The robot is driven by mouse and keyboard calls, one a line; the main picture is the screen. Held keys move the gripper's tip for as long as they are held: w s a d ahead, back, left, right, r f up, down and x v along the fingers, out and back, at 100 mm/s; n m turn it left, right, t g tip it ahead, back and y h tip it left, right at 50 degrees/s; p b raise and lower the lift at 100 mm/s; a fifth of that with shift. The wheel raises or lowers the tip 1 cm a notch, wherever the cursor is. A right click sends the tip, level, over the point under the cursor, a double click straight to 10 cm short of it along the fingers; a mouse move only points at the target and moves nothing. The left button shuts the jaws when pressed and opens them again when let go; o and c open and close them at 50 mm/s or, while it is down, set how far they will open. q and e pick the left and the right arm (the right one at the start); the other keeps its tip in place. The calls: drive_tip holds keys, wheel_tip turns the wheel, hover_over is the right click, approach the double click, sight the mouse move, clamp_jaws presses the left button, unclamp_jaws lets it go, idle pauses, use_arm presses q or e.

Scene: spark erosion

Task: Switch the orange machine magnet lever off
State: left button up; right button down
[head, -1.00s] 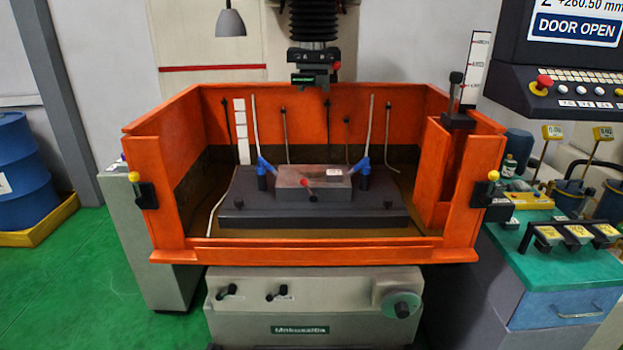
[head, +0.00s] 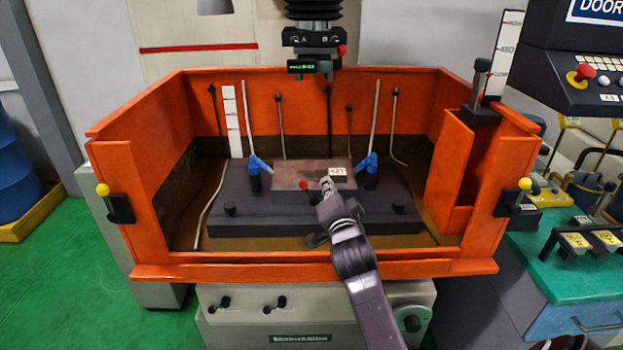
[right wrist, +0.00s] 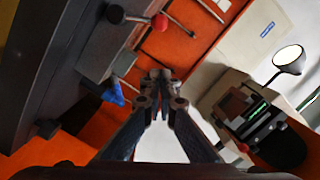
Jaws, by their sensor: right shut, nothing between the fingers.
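The orange machine tub (head: 300,268) stands open at the front. Inside it, a low grey-brown magnet block (head: 288,178) sits on a dark plate (head: 270,226). The magnet lever, with a red ball knob (head: 304,185), is on the block's front. The red knob also shows near the top of the right wrist view (right wrist: 159,21), on a short rod from a dark hub (right wrist: 115,14). My right gripper (head: 327,186) is shut and empty, just right of the knob in the head view, partly covering the block's front. In the wrist view its fingertips (right wrist: 160,76) are apart from the knob. My left gripper is not in view.
Blue-jointed hoses (head: 258,172) flank the block. The machine head (head: 312,45) hangs above. The tub's front rim runs below my right arm. Yellow-knobbed latches (head: 104,190) are on the front posts. A green-topped cabinet (head: 575,255) stands at the right.

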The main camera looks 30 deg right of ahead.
drive_tip(key=w, duration=0.2)
drive_tip(key=p, duration=0.3)
hover_over(315, 199)
wheel_tip(315, 199, down, 2)
drive_tip(key=shift+w+f, duration=0.1)
drive_tip(key=shift+f, duration=0.15)
drive_tip(key=shift+a+f, duration=0.3)
drive_tip(key=shift+a, duration=0.25)
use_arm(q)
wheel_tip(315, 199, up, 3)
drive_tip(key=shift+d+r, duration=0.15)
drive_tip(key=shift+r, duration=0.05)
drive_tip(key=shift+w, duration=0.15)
